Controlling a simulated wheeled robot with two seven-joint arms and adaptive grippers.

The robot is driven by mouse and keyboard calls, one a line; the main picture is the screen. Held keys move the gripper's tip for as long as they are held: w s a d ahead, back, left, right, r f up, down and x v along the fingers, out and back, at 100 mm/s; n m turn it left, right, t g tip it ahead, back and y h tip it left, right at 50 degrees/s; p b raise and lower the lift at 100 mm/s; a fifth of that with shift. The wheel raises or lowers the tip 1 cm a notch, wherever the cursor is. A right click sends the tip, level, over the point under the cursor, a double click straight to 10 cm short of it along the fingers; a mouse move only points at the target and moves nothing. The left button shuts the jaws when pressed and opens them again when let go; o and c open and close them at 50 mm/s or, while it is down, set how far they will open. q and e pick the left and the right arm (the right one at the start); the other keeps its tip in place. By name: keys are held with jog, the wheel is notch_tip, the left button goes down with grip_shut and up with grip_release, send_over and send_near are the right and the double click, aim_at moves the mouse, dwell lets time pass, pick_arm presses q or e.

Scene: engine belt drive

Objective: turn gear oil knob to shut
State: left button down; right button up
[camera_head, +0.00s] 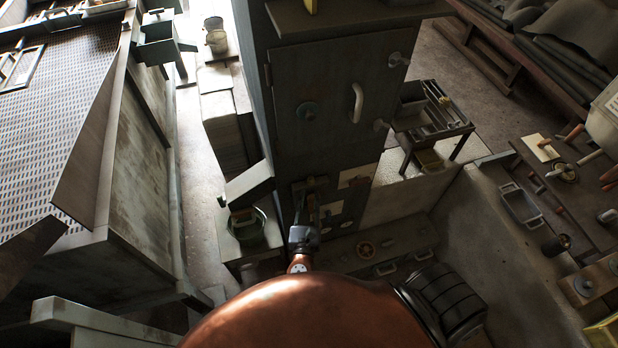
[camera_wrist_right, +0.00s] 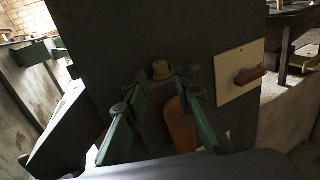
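An orange-brown rounded piece (camera_wrist_right: 180,125) shows between the fingers. In the head view my right gripper (camera_head: 311,200) is small, at the lower front of the dark cabinet (camera_head: 335,85). My left gripper is not in view.
A low wall with a tray (camera_head: 521,207) stands at right.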

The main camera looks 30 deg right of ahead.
aim_at(311, 181)
jog(key=x, duration=0.5)
jog(key=shift+w+a, duration=0.1)
jog(key=shift+w, duration=0.15)
jog(key=shift+w+d+p, duration=0.1)
jog(key=shift+d+p, duration=0.2)
jog(key=shift+w, duration=0.1)
jog(key=shift+c, duration=0.3)
grip_shut()
